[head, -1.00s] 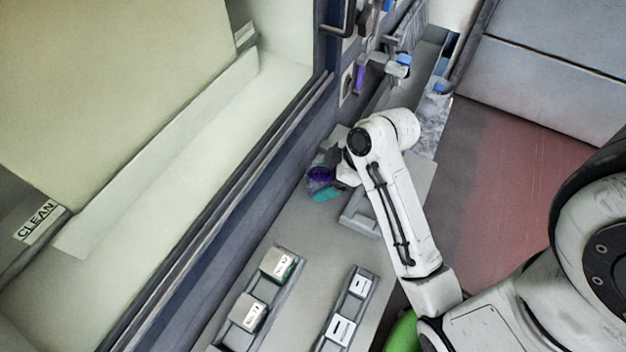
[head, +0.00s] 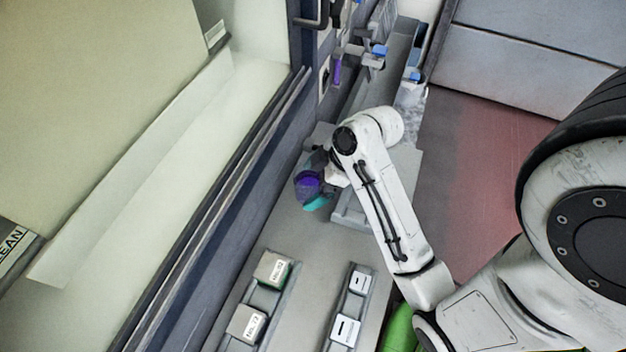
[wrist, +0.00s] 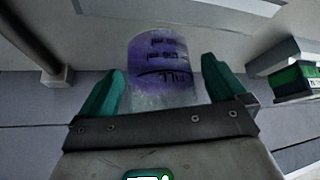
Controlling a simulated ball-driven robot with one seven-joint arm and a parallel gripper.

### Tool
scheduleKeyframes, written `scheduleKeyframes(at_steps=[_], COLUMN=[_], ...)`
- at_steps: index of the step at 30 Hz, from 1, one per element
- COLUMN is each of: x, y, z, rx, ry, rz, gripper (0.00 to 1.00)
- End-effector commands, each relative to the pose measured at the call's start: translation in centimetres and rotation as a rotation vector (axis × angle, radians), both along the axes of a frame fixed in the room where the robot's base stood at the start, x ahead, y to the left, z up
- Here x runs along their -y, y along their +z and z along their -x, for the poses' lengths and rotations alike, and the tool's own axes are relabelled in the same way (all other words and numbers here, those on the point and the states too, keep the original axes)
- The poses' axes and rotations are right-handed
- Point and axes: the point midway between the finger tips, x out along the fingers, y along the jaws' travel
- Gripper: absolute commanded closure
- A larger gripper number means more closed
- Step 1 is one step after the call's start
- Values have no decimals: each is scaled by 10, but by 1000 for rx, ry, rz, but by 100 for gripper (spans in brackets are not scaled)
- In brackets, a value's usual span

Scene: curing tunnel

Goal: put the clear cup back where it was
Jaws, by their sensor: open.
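The clear cup (wrist: 162,70) shows in the wrist view with purple contents or tint and dark marks on its side. It stands between the two teal fingers of my gripper (wrist: 165,88), with a visible gap on each side. In the head view the cup (head: 308,185) is a purple round shape at the end of my arm, on or just above the grey bench (head: 300,235). One teal finger of my gripper (head: 316,203) shows beside it. The wrist hides the rest of the gripper. I cannot tell whether the cup's base touches the bench.
Labelled white boxes sit in a left rack (head: 254,297) and a right rack (head: 352,302) nearer the front of the bench. A grey tray (head: 350,208) lies under my arm. A dark rail and wall (head: 215,230) run along the left. Bare bench lies between the racks.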

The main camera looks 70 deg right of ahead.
Motion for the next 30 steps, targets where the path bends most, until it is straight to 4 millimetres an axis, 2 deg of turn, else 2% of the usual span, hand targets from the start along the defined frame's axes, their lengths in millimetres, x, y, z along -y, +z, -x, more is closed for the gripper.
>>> scheduleKeyframes(at_steps=[5, 8, 18, 22, 24, 30], x=[1, 4, 18, 22, 21, 22], y=[4, 13, 76, 91, 85, 91], z=[1, 6, 39, 48, 49, 53], rx=[2, 3, -1, -1, -1, -2], ry=[-1, -2, 0, 1, 4, 4], rz=[1, 2, -1, 0, -2, -3], gripper=[2, 2, 2, 2, 2, 2])
